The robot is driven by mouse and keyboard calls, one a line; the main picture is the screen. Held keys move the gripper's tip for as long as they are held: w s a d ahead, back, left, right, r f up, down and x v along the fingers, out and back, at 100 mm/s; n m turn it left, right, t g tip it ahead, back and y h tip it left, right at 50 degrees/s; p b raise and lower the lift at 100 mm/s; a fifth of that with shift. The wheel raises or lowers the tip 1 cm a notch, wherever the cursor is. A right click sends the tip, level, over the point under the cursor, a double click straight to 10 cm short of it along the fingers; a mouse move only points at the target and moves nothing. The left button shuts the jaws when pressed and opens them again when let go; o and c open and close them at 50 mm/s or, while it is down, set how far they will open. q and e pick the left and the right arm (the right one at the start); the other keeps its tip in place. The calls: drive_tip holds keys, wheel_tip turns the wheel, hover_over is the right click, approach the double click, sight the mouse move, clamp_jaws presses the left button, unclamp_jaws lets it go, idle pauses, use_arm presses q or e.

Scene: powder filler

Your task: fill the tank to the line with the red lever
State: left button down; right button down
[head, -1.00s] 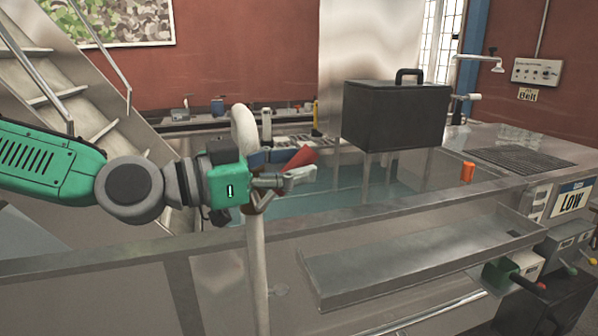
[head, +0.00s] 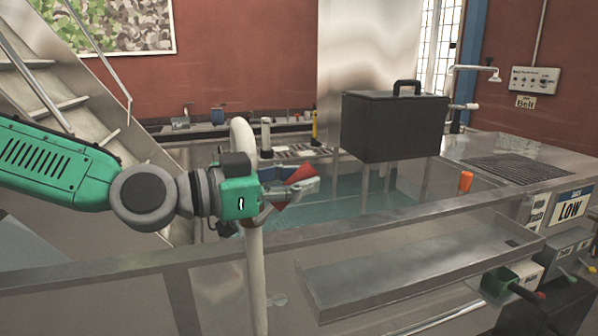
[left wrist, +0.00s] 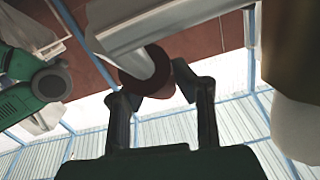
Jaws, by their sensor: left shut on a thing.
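The tank (head: 345,203) is a glass-sided basin with teal liquid low inside; I cannot make out a fill line. My left gripper (head: 285,192) is beside a pale upright pipe (head: 254,275), over the tank's left part. A red piece (head: 302,174), which looks like the red lever, is at its fingers. My right gripper is not in view.
A black lidded box (head: 395,128) stands over the tank. An orange cup (head: 466,181) is on the right rim. A shallow metal tray (head: 420,262) is in front. Stairs (head: 60,95) rise at left.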

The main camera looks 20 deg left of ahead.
use_arm(q)
wheel_tip(320, 180, down, 6)
drive_tip(key=w+d+g+y+p, duration=0.1)
drive_tip(key=g+y+p, duration=0.4)
drive_tip(key=p, duration=0.7)
drive_tip(key=shift+w+d+m+y+p, duration=0.2)
drive_tip(key=shift+d+m+y+p, duration=0.2)
drive_tip(key=shift+y, duration=0.5)
drive_tip(key=c, duration=1.3)
unclamp_jaws()
drive_tip(key=shift+f, duration=0.1)
drive_tip(key=shift+w, duration=0.1)
